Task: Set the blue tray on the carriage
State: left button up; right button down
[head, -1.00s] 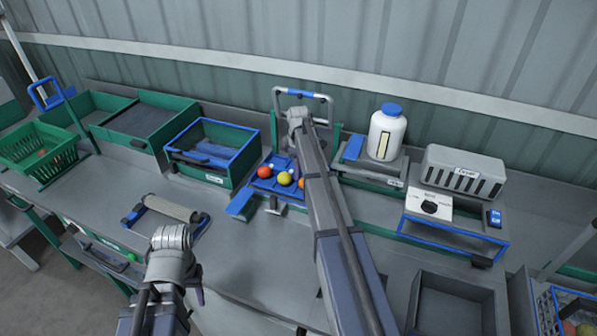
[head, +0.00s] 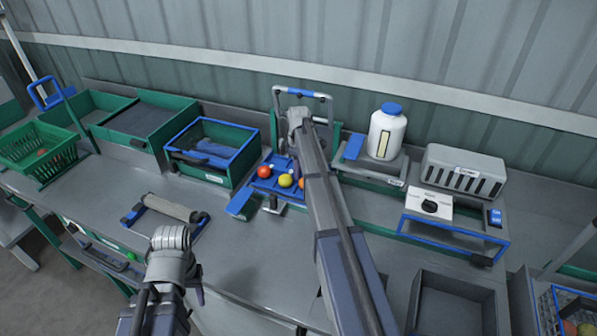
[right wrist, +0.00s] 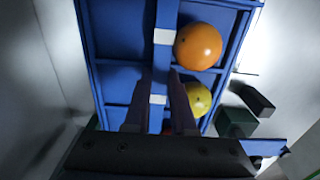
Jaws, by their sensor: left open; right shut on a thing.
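The blue tray (head: 262,184) is in the middle of the bench in the head view, with a red (head: 264,171), a yellow (head: 285,180) and an orange tomato in it. In the right wrist view the tray (right wrist: 120,78) shows compartments and a central bar with white bands (right wrist: 163,37). My right gripper (right wrist: 155,100) is shut on the tray's bar; its arm covers the tray's right side in the head view. My left gripper (head: 172,243) is open and empty at the lower left, away from the tray. I cannot tell surely which part is the carriage; a grey-and-blue hoop frame (head: 281,92) stands behind the tray.
A green-and-blue bin (head: 212,152) stands left of the tray. A roller (head: 168,208) lies in front of it. A white jar with a blue cap (head: 386,134) and a grey slotted box (head: 463,172) stand to the right. An empty grey bin (head: 455,305) is at the lower right.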

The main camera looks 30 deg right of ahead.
jog(key=shift+f+b, duration=0.5)
jog(key=c, duration=0.7)
grip_release()
jog(key=shift+c, duration=1.4)
jog(key=shift+r, duration=0.1)
notch_tip(320, 180, up, 7)
jog(key=p, duration=0.7)
jog(key=shift+a, duration=0.1)
